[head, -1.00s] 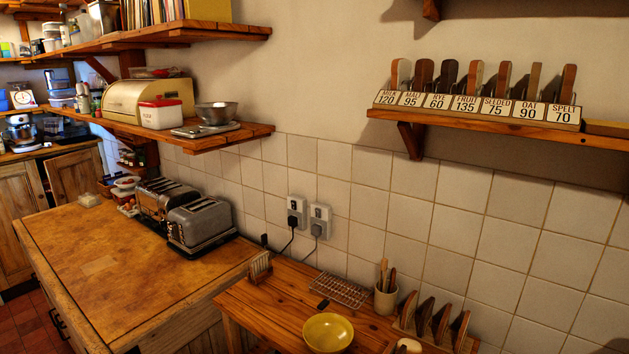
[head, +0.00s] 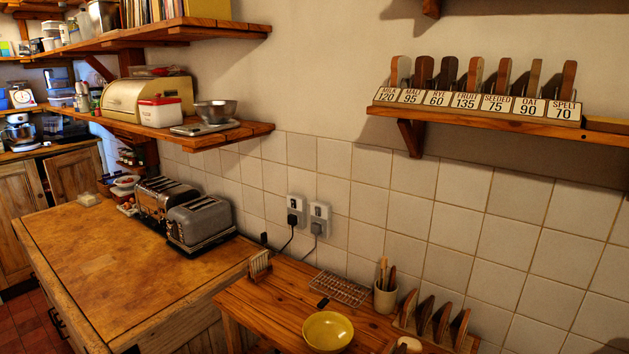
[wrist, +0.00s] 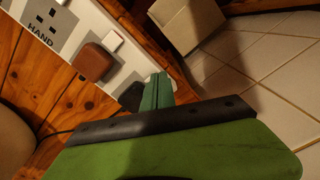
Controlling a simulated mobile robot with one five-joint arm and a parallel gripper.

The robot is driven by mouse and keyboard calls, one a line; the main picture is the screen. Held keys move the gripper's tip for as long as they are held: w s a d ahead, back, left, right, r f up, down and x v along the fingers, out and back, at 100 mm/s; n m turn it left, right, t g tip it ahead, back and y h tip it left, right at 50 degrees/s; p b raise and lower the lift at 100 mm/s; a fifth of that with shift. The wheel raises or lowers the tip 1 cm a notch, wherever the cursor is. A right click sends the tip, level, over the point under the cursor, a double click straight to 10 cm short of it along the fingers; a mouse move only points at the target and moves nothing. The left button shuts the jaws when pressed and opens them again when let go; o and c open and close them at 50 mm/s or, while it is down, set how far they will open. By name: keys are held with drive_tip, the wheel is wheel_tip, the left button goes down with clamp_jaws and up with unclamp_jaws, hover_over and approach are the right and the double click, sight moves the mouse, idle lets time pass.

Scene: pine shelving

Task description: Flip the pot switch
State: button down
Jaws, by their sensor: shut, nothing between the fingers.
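In the wrist view, a white socket strip (wrist: 88,22) runs diagonally along orange-brown boards. A grey socket face (wrist: 50,20) on it has a label reading HAND. Beside it a brown plug (wrist: 90,62) is seated, with a white rocker switch (wrist: 112,40) near it. A dark plug (wrist: 131,95) sits further along, partly hidden by my gripper. I cannot read any label saying pot. My gripper (wrist: 155,92) is shut and empty, its green tip close to the dark plug and the strip's lower end; I cannot tell whether it touches. Its green body and dark bar hide the lower middle.
A pale box-like object (wrist: 188,28) stands beyond the strip, near pale tiles (wrist: 265,65). In the head view, two wall sockets (head: 297,210) with plugs sit above a wooden counter holding a yellow bowl (head: 328,331). Toasters (head: 200,221) stand left.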

drive_tip(key=shift+f+b, duration=0.55)
drive_tip(key=shift+f, duration=0.05)
drive_tip(key=shift+r, duration=0.1)
wheel_tip(320, 180, up, 7)
drive_tip(key=p, duration=0.7)
